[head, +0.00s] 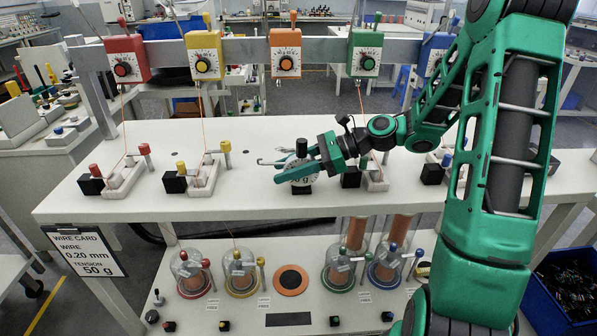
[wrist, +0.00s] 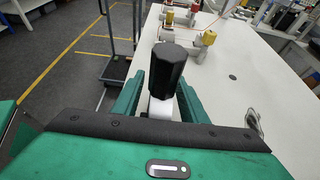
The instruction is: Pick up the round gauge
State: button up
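The round gauge (head: 301,187) stands on the white bench top in the head view, with a black knob (head: 301,148) on top and a pale face partly covered by my fingers. My gripper (head: 300,168) reaches in from the right, with its green fingers around the gauge. In the wrist view the black knob (wrist: 168,70) rises between my gripper's fingers (wrist: 160,100), with the gauge's white body (wrist: 160,108) below it. The fingers lie close on both sides of the body. Whether they press on it cannot be told.
White clamp stands with black blocks (head: 175,184) stand left of the gauge, another (head: 374,180) behind my gripper to its right. Coloured boxes hang from a rail (head: 237,50) above, some with thin wires. Glass domes (head: 240,269) stand on the lower shelf. The bench front is clear.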

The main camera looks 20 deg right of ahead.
aim_at(287, 162)
grip_shut()
jog(key=shift+r, duration=0.1)
jog(key=shift+r, duration=0.55)
notch_tip(287, 162, up, 3)
jog(key=shift+f, duration=0.2)
jog(key=s+a+r, duration=0.6)
jog(key=s+r, duration=0.1)
jog(key=s, duration=0.2)
jog(key=shift+s+a, duration=0.2)
jog(key=shift+s, duration=0.2)
